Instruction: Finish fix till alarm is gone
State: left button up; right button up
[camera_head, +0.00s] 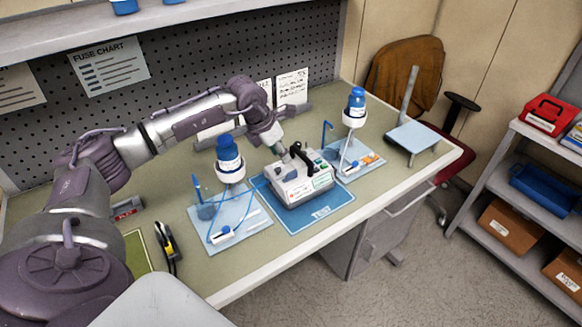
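A white and grey infusion pump (305,190) with small coloured marks on its face sits on a blue mat (322,212) labelled TEST. My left arm reaches across the bench from the left, and its gripper (287,153) is at the pump's back top edge. Its fingers are small and dark here, so I cannot tell whether they are open or touch the pump. A blue bottle (228,152) stands in a white holder left of the pump, over a pale blue tray (242,230) with blue tubing. A second blue bottle (356,102) stands behind right, over another pale tray (372,170). My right gripper is out of view.
A brown chair (408,75) and a shelf with a red box (550,115) stand right. Bare bench (265,255) shows along the front edge.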

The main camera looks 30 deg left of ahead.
aim_at(292, 172)
pick_arm(q)
jog(key=p+x, duration=0.2)
jog(key=x, duration=0.7)
jog(key=shift+w+f, duration=0.1)
jog(key=shift+f, duration=0.1)
jog(key=shift+c, duration=0.4)
grip_shut()
